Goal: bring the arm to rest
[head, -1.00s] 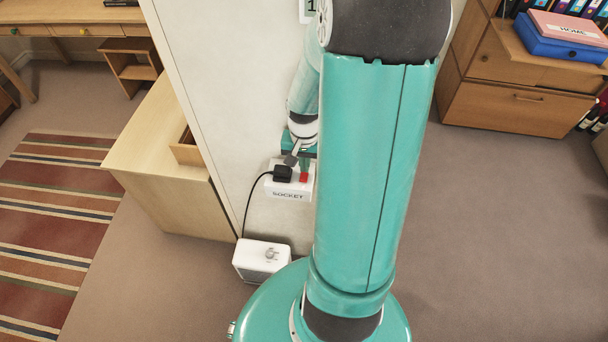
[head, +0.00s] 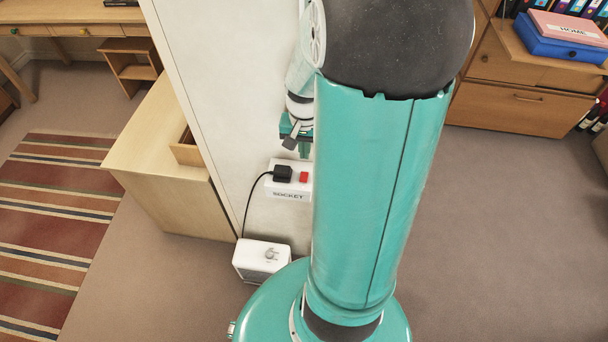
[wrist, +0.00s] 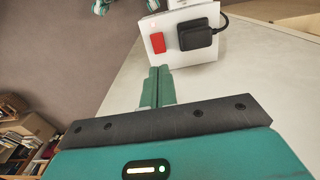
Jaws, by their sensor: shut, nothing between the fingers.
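My gripper (head: 303,147) is in front of the pale wall panel, just above the socket box in the head view. In the wrist view its two green fingers (wrist: 158,87) are pressed together with nothing between them. The white socket box (head: 289,192) carries a black plug (head: 282,174) and a red switch (head: 304,177). The box also shows in the wrist view (wrist: 158,55), past the fingertips, with the red switch (wrist: 158,43) and the plug (wrist: 199,34). The fingers appear apart from the box. My upper arm hides part of the box's right side.
A white appliance (head: 262,260) stands on the floor below the socket, joined to the plug by a black cord. A wooden cabinet (head: 160,200) with a drawer ajar is left of the panel (head: 225,90). Carpet at right is open, before a wooden drawer unit (head: 520,108).

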